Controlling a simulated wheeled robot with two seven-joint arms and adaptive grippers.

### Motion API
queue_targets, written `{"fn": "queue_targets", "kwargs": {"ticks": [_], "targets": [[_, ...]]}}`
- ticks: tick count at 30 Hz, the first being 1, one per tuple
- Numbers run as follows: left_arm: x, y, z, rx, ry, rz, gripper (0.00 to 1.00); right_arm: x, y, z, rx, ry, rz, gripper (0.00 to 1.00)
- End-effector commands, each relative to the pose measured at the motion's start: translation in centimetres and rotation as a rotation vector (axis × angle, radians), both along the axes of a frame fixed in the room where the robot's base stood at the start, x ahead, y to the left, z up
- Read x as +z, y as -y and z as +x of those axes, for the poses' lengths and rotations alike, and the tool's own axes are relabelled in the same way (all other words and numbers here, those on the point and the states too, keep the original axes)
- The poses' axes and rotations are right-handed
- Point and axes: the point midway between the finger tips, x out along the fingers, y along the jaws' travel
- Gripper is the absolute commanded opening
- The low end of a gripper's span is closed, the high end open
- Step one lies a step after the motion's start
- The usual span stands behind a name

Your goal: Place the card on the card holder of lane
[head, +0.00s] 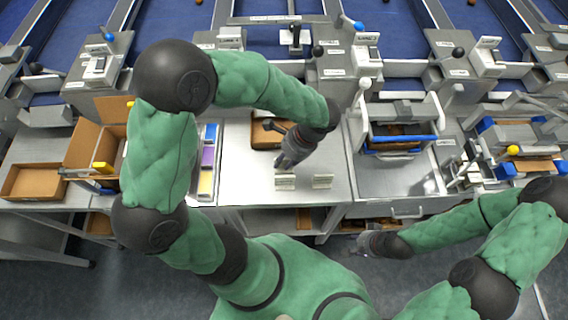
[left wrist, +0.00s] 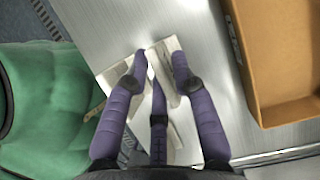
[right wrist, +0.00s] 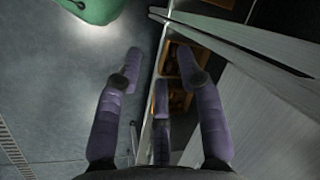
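My left gripper (head: 283,164) is low over the steel table, just behind a small pale labelled stand (head: 285,182). A similar stand (head: 323,181) is to its right. I cannot tell which is a card and which a card holder. In the left wrist view, the fingers (left wrist: 160,60) are apart, with a pale flat piece (left wrist: 163,48) between and beneath the tips. Whether they touch it is unclear. My right gripper (head: 368,243) is open and empty, low beside the table front; its fingers (right wrist: 160,62) show wide apart over the floor.
A cardboard box (head: 266,133) stands behind the left gripper. A tray with coloured strips (head: 207,160) is to the left. A metal station with a blue bar (head: 403,140) is to the right. Blue lanes (head: 400,17) with labelled control boxes run along the back.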

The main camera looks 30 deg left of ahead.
Motion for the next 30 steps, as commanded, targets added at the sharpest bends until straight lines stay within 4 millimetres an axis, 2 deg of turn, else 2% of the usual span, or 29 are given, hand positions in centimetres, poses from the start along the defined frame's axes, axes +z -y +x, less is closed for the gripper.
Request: {"fn": "queue_targets", "kwargs": {"ticks": [17,24,30], "targets": [[0.5,0.0,0.0,0.0,0.001,0.0,0.0,0.3,0.0,0.0,0.0,0.0,0.0,0.38],[3.4,0.0,0.1,-0.001,0.003,0.0,0.0,1.7,0.0,0.0,0.0,0.0,0.0,0.38],[6.7,1.3,-2.3,-0.003,0.004,-0.001,0.0,2.9,0.0,0.0,0.0,0.0,0.0,0.38]]}}
